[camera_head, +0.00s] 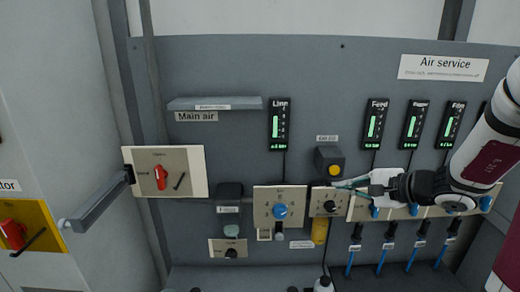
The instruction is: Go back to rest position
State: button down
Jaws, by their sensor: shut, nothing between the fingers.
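My gripper (352,188) shows right of centre, reaching in from the right in front of the grey panel (230,75). It is shut and empty. Its fingertips are close to a small beige plate with a dark knob (331,198); I cannot tell whether they touch it. My white arm covers part of the panel's right side and some of the row of blue knobs there.
A beige plate with a red switch (160,171) sits left on the panel, beside a grey handle (98,203). A blue knob (280,210) is at centre. A grey shelf (215,103) juts out above. Black displays (279,125) line the upper panel.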

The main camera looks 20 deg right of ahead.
jog(key=s+a+r+n+g+y, duration=0.1)
jog(key=s+a+r+n+g, duration=0.2)
jog(key=a, duration=0.6)
jog(key=s+a+n+g, duration=0.3)
jog(key=s+a+n, duration=0.2)
jog(key=a, duration=0.3)
jog(key=s+a+r+n+h, duration=0.1)
jog(key=s+r+n+h, duration=0.1)
jog(key=s, duration=0.5)
jog(key=s+r+n+h, duration=0.2)
jog(key=s+n+h, duration=0.2)
jog(key=s+n, duration=0.2)
jog(key=shift+s+a+r+n+g, duration=0.15)
jog(key=shift+s+a+n+g, duration=0.15)
jog(key=shift+s+a+n, duration=0.15)
